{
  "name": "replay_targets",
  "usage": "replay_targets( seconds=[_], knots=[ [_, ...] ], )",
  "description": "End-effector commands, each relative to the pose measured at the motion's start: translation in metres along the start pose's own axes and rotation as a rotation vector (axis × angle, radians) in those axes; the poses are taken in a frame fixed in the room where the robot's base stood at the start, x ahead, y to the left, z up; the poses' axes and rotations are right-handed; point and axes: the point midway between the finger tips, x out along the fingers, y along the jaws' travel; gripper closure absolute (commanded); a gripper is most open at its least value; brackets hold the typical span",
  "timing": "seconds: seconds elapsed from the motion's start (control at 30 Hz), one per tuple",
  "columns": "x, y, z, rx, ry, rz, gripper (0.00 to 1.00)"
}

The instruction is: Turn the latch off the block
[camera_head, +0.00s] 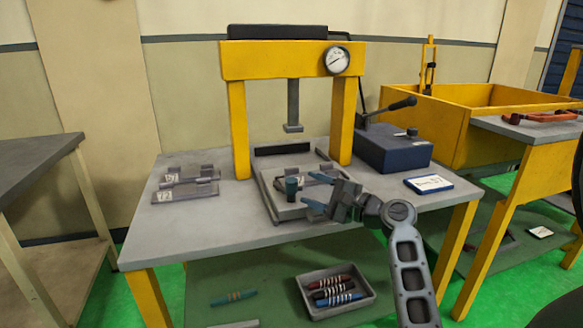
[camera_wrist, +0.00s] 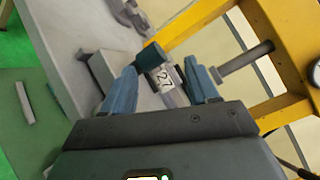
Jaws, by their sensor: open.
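A dark teal knob, which looks like the latch (camera_head: 291,187), stands at the left side of the grey fixture plate (camera_head: 285,212) under the press. In the wrist view the latch (camera_wrist: 151,57) lies just ahead of and between my fingers. Beside it is a grey block (camera_wrist: 167,82) with a white label that appears to read 72, upside down. My gripper (camera_head: 316,193) is open with blue fingers and comes in from the right. In the wrist view my gripper (camera_wrist: 162,88) has its fingers on either side of the label, apart from the latch. The latch's underside is hidden.
The yellow press frame (camera_head: 238,125) stands behind the plate, its ram (camera_head: 293,100) hanging above. Two labelled grey pieces (camera_head: 185,192) lie at the table's left. A dark blue box with a lever (camera_head: 393,150) stands at right. The table's front left is clear.

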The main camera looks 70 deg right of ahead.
Motion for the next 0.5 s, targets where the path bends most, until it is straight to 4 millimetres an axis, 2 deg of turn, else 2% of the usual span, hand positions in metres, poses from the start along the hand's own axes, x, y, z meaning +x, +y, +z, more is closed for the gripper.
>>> replay_targets(
  seconds=[0.03,0.1,0.3,0.5],
  knots=[
    [-0.0007,-0.0062,0.0034,0.133,0.003,0.001,0.41],
    [-0.0015,-0.0056,0.0039,0.329,0.004,0.001,0.41],
    [-0.0035,-0.0036,0.0046,0.815,0.01,-0.006,0.41],
    [-0.0051,-0.0001,0.0035,1.067,0.013,-0.013,0.41]
  ],
)
